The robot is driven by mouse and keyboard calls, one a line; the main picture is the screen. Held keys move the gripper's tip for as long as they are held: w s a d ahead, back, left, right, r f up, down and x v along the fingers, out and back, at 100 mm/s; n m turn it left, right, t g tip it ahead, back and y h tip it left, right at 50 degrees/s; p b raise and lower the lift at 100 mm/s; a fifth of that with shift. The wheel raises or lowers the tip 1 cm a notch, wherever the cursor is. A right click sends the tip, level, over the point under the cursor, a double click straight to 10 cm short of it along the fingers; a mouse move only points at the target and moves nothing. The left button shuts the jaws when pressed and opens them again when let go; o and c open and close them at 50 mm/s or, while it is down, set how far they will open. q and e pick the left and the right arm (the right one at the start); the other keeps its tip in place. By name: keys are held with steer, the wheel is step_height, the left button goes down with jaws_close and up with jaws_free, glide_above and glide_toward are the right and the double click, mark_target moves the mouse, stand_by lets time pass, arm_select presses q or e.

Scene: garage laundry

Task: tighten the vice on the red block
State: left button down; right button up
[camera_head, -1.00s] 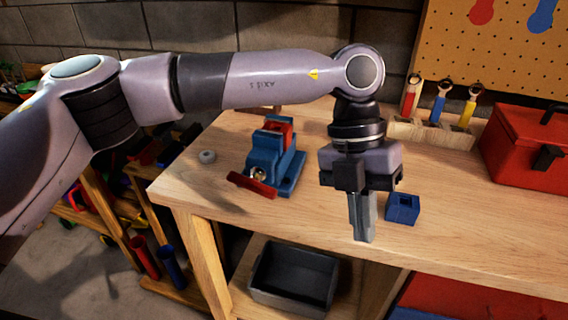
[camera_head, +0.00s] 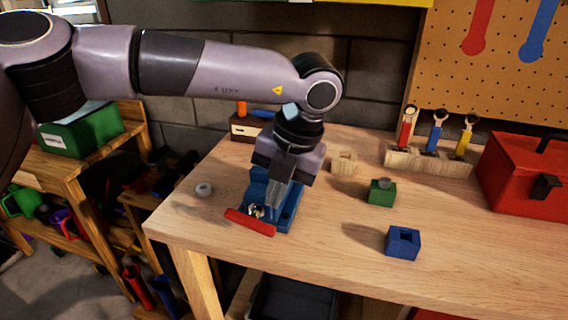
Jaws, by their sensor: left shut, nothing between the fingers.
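The blue vice (camera_head: 289,217) stands near the left front corner of the workbench. Its red handle bar (camera_head: 249,222) lies slantwise across the front, with a metal screw end just behind it. My left gripper (camera_head: 272,205) is shut and empty, pointing down over the vice, close behind the handle. I cannot tell whether its tips touch the vice. The gripper and wrist hide the vice's jaws and the red block. My right gripper is not in view.
On the workbench (camera_head: 330,258) are a blue block (camera_head: 403,243), a green block (camera_head: 382,192), a wooden block (camera_head: 344,162) and a grey ring (camera_head: 204,189). A tool rack (camera_head: 430,160) and red toolbox (camera_head: 520,170) stand at right. The front middle is clear.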

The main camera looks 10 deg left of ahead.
mark_target(266, 224)
arm_select(q)
steer(key=shift+p+x, duration=0.45)
steer(key=shift+x, duration=2.25)
